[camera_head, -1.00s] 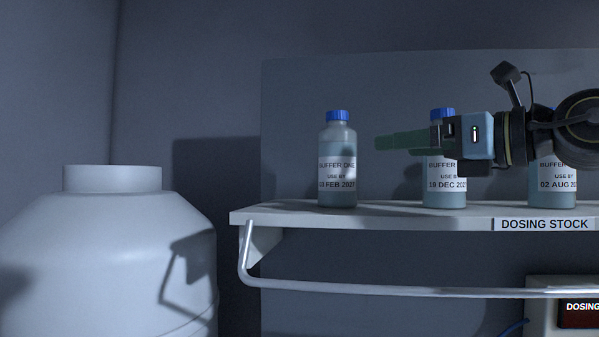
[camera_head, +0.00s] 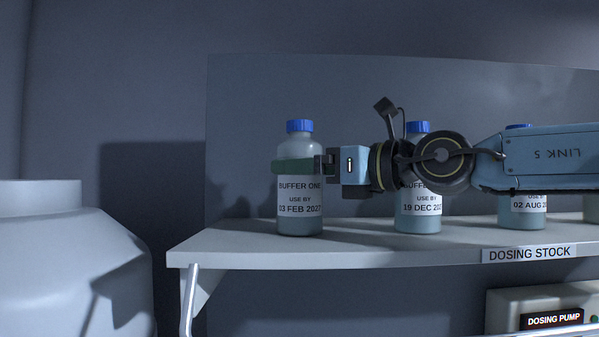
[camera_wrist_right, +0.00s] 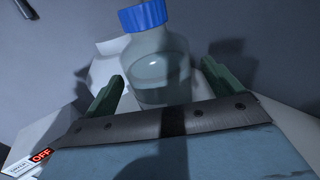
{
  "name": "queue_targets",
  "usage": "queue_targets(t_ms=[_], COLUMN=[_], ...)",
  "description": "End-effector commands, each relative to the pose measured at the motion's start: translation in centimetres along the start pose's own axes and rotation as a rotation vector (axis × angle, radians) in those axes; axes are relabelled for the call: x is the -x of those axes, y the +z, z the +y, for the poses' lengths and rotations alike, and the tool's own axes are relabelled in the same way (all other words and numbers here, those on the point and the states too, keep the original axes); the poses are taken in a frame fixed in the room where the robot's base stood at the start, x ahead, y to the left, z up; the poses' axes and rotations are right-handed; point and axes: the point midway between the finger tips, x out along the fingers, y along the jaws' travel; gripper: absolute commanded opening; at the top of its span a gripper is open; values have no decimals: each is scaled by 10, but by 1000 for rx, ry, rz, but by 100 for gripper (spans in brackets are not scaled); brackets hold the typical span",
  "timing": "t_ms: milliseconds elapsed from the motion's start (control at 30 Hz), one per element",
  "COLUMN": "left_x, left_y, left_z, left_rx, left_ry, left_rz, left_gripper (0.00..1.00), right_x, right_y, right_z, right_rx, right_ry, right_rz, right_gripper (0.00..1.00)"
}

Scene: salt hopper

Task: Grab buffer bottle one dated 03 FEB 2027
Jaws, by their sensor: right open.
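The buffer one bottle dated 03 FEB 2027 (camera_head: 299,208) stands upright at the left end of the shelf, with a blue cap and a white label. My right gripper (camera_head: 291,167) reaches it from the right at its upper body, above the label's text. One green finger crosses in front of the bottle; the other is hidden behind it in the head view. In the right wrist view the bottle (camera_wrist_right: 156,68) stands between the two green fingers, with gaps beside it, so the gripper (camera_wrist_right: 160,80) is open around it. My left gripper is out of view.
A bottle dated 19 DEC (camera_head: 418,222) and one dated 02 AUG (camera_head: 522,218) stand to the right, partly behind my arm. The shelf (camera_head: 350,250) carries a DOSING STOCK label. A pale vessel (camera_head: 65,265) is at the left; a dosing pump box (camera_head: 505,307) sits below.

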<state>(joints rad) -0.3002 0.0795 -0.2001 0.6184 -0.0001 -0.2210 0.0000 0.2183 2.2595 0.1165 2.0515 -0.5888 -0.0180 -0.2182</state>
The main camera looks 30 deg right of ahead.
Motion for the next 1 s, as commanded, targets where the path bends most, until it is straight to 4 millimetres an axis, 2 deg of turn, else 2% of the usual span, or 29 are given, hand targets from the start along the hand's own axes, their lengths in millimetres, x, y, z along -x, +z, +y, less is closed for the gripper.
queue_targets(t_ms=[200,467,1000], left_x=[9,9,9], left_y=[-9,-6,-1], left_z=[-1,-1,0], left_rx=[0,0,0], left_ry=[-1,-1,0], left_rz=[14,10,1], left_gripper=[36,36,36], right_x=[-17,-18,-18], right_y=[1,0,2], right_z=[0,0,0], right_rx=[0,0,2], right_ry=[1,1,1], right_rz=[0,-2,-6], right_gripper=[91,91,26])
